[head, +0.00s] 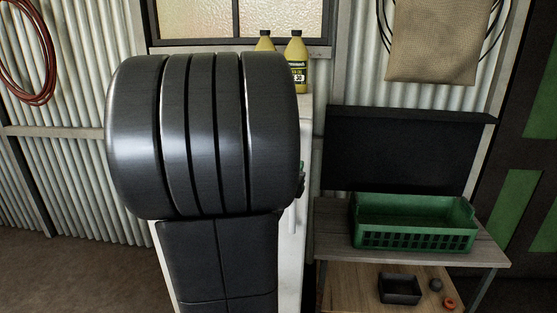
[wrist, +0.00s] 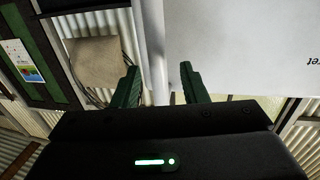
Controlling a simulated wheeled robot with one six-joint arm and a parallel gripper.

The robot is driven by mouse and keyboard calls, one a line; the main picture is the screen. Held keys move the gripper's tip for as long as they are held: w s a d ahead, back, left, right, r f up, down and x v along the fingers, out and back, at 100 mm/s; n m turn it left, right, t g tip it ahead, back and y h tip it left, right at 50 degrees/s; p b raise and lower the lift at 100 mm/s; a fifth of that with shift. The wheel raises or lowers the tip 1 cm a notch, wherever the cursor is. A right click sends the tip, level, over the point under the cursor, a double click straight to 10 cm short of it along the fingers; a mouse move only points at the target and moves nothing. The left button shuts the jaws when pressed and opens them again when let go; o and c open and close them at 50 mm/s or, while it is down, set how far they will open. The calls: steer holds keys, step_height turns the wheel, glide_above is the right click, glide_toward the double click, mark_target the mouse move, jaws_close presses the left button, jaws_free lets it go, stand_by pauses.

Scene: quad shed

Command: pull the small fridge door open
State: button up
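The small fridge is white and mostly hidden behind my dark arm in the head view; a strip of it (head: 305,135) shows to the right of the arm. In the wrist view, its white door (wrist: 235,45) fills the upper right, with upside-down lettering at the edge. A pale upright handle bar (wrist: 156,45) runs down between the two green fingers of my gripper (wrist: 160,72). The fingers are apart, with a visible gap between the bar and the right finger. The handle (head: 293,218) also shows below my gripper in the head view. The door looks shut.
Two yellow bottles (head: 297,65) stand behind my arm, below the window. To the right, a wooden bench (head: 335,230) holds a green crate (head: 415,240), with a black tray (head: 400,289) on the shelf below. A brown sack (head: 432,40) hangs on the wall.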

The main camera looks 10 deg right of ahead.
steer(key=x, duration=0.4)
steer(key=shift+d, duration=0.2)
jaws_close()
